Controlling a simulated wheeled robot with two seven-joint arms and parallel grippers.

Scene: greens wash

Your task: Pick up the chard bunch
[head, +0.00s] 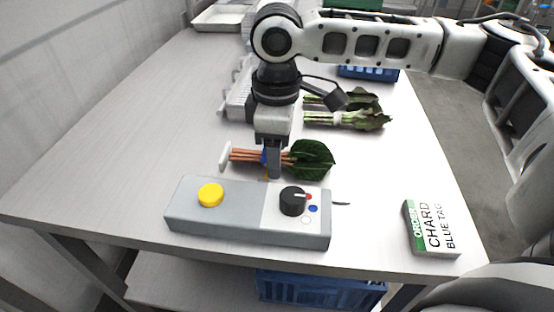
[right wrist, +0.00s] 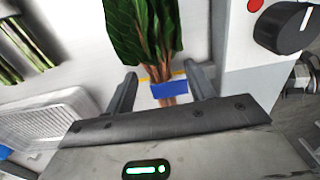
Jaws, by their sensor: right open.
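The chard bunch (head: 313,160) lies on the table behind the grey control box, with orange stems to the left and dark green leaves to the right. In the right wrist view its leaves (right wrist: 142,28) point away, and a blue tag (right wrist: 169,89) wraps the stems. My right gripper (head: 273,170) points down over the bunch at the tag. In the right wrist view my right gripper (right wrist: 163,84) is open, with one finger on each side of the tagged stems. The fingers appear apart from the stems. My left gripper is out of view.
The control box (head: 235,222) with a yellow button and black knob stands in front. An order card (head: 430,229) reads "CHARD BLUE TAG". Other greens (head: 345,120) lie behind, near a grey slotted tray (head: 238,92). The left of the table is clear.

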